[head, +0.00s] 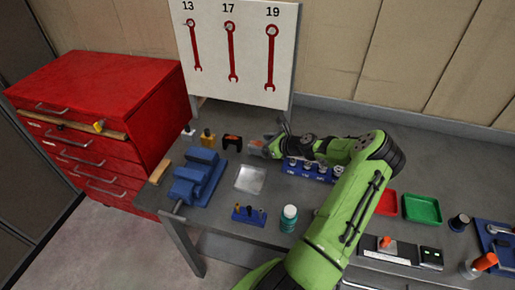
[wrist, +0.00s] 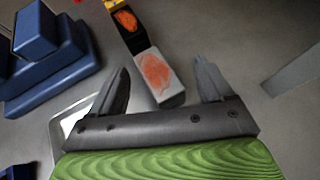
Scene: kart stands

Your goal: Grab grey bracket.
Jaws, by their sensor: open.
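A light grey block-like piece with an orange patch (wrist: 157,76), likely the grey bracket, lies on the bench. In the wrist view it sits between the fingers of my gripper (wrist: 162,70), with bare bench showing on both sides. In the head view the grey piece (head: 256,148) is at the tips of my gripper (head: 275,142), partly hidden by it. My gripper is open and holds nothing. A similar black piece with an orange patch (wrist: 124,21) touches or nearly touches its far end; it also shows in the head view (head: 232,142).
A blue vise (head: 198,178) and a shallow metal tray (head: 250,179) stand close by. A yellow item (head: 208,138) is left of the black piece. A blue socket rack (head: 312,170) is right of my gripper. The wrench board (head: 240,50) rises behind.

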